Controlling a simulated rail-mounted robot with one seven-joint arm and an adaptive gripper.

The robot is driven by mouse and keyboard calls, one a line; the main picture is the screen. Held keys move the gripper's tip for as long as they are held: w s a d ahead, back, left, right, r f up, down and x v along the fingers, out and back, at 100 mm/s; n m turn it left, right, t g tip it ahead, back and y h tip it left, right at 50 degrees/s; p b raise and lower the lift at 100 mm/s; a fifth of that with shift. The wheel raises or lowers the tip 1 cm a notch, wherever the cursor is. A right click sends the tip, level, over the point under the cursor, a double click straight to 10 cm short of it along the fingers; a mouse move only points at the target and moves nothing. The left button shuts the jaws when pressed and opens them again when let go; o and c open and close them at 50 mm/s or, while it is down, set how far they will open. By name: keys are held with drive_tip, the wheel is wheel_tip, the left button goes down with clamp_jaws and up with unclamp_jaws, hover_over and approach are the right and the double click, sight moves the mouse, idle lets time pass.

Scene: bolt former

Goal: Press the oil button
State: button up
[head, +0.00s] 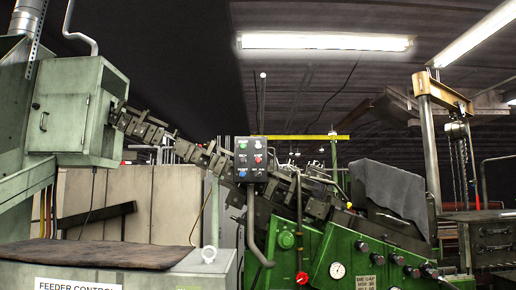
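My gripper is not in view.
Behind the box, a sloping dark conveyor (195,155) runs down from a green-grey cabinet (75,112) toward a green machine (350,250) with a gauge (338,270). A feeder control cabinet (150,280) with a dark mat stands at front left.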

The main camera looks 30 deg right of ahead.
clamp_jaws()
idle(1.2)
